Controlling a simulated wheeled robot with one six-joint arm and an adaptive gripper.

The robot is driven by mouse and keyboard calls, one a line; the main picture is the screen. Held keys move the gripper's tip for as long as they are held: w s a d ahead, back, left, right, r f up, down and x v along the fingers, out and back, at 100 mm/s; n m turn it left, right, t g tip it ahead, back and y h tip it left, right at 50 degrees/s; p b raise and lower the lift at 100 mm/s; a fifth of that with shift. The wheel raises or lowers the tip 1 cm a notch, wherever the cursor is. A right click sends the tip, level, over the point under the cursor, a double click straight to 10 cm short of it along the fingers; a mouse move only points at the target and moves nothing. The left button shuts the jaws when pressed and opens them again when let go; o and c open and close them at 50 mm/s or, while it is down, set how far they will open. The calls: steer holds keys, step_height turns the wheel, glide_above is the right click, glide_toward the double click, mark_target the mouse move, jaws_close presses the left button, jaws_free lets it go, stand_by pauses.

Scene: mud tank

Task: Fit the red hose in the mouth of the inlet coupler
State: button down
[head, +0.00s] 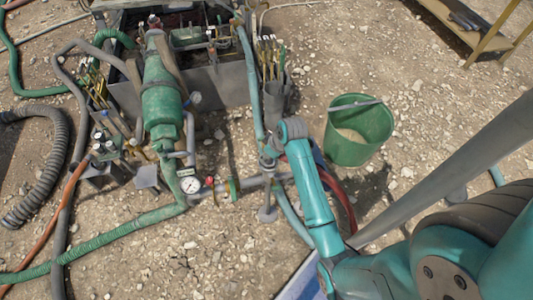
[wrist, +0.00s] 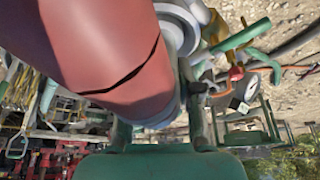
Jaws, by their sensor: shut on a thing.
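The red hose (head: 345,200) curves behind my arm in the head view. In the wrist view the red hose (wrist: 105,55) fills the upper left and has a dark line across it. My gripper (wrist: 155,128) is shut on it at the bottom of that view. In the head view my arm hides most of the gripper. A grey round fitting (wrist: 182,25) shows just behind the hose; I cannot tell for sure if it is the inlet coupler, or if the hose touches it. The mouth is hidden.
A pressure gauge (head: 191,185) and a pipe with a flange (head: 232,189) stand left of my arm. A green bucket (head: 359,130) stands to its right. The metal tank (head: 205,88) is behind. Hoses cover the left ground; gravel is open at front left.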

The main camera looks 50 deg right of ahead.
steer(key=c, duration=0.7)
jaws_free()
steer(key=v, duration=1.2)
steer(key=shift+w, duration=0.1)
steer(key=s+a+f+m+t+h, duration=0.1)
steer(key=s+a+f+t, duration=0.15)
steer(key=s+a, duration=0.35)
steer(key=s+a+f+m+t+h, duration=0.15)
steer(key=s+a+f, duration=0.25)
steer(key=a, duration=0.5)
steer(key=s+a+r+t, duration=0.2)
steer(key=s+r, duration=0.3)
steer(key=s, duration=0.1)
steer(key=s+a+r+t+y, duration=0.1)
steer(key=s+a+r+t, duration=0.1)
steer(key=s+r, duration=0.3)
steer(key=s+a+r+t, duration=0.2)
steer(key=s+a+r, duration=0.1)
steer(key=s+r, duration=0.3)
steer(key=shift+s+n+y, duration=0.25)
steer(key=shift+s+y, duration=0.1)
steer(key=shift+s, duration=0.1)
